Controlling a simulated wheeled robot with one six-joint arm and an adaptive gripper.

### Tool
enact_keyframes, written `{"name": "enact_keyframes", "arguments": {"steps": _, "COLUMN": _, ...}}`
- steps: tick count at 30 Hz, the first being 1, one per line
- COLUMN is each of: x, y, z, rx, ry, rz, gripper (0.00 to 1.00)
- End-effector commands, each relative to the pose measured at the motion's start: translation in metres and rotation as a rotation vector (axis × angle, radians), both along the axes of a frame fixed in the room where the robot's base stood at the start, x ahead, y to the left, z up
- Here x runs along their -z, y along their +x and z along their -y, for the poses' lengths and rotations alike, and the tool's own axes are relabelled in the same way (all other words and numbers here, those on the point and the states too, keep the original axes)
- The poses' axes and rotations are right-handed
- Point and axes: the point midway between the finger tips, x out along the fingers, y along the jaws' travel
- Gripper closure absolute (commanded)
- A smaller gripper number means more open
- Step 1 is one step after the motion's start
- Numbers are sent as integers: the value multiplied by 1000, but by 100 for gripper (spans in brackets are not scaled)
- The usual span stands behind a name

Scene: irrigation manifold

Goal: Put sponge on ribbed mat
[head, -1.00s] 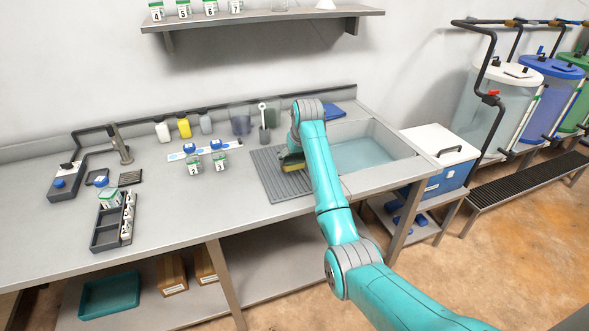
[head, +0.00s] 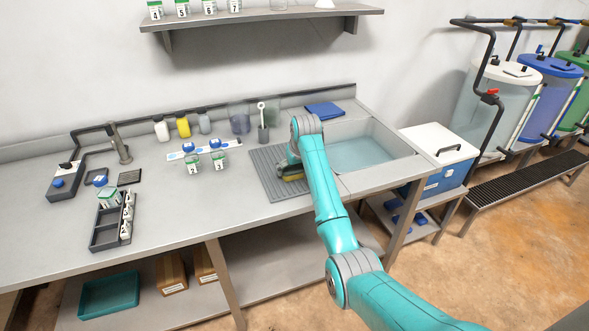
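The ribbed mat (head: 262,180) is a grey grooved sheet on the counter, left of the sink. The sponge (head: 292,178), yellow with a darker layer, shows over the right part of the mat, low and seemingly on its surface. My arm covers part of it. My gripper (head: 293,166) is at the sponge, pointing down from my turquoise arm. Its fingers are mostly hidden, so I cannot tell whether they still grip the sponge.
The water-filled sink (head: 362,153) is right of the mat. A blue cloth (head: 324,110) lies behind it. A brush holder (head: 263,133) stands behind the mat, and numbered jars (head: 193,162) stand to its left.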

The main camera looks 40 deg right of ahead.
Motion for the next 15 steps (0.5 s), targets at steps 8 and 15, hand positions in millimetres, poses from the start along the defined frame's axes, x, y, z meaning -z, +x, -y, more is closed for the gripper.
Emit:
{"name": "enact_keyframes", "arguments": {"steps": 8, "x": -13, "y": -3, "z": -1, "rx": 0, "ry": -1, "rz": 3, "gripper": 0}}
{"name": "enact_keyframes", "arguments": {"steps": 15, "x": -55, "y": -20, "z": -5, "rx": 0, "ry": -2, "rz": 4, "gripper": 0}}
